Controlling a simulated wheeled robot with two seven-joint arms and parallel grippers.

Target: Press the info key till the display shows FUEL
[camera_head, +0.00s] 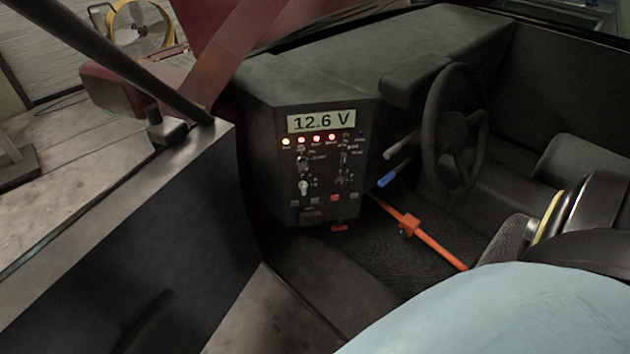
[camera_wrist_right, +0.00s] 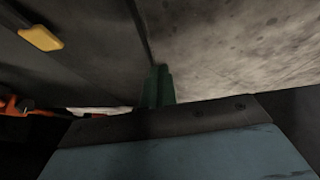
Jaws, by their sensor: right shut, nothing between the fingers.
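The display (camera_head: 321,121) sits at the top of the dark dash panel (camera_head: 273,180) in the head view and reads "12.6 V". Below it is a row of small lit lamps, one yellowish and several red, then switches, knobs and small keys. The key labels are too small to read, so I cannot tell which one is the info key. My right gripper (camera_wrist_right: 157,86) shows in the right wrist view as dark green fingers shut together with nothing between them. It is not visible at the panel in the head view. My left gripper is not in view.
A steering wheel (camera_head: 454,128) stands right of the panel, with a blue-tipped lever (camera_head: 394,177) between them. An orange bar (camera_head: 428,239) crosses the footwell. The open door (camera_head: 130,240) is at the left. A yellow piece (camera_wrist_right: 41,38) shows in the wrist view.

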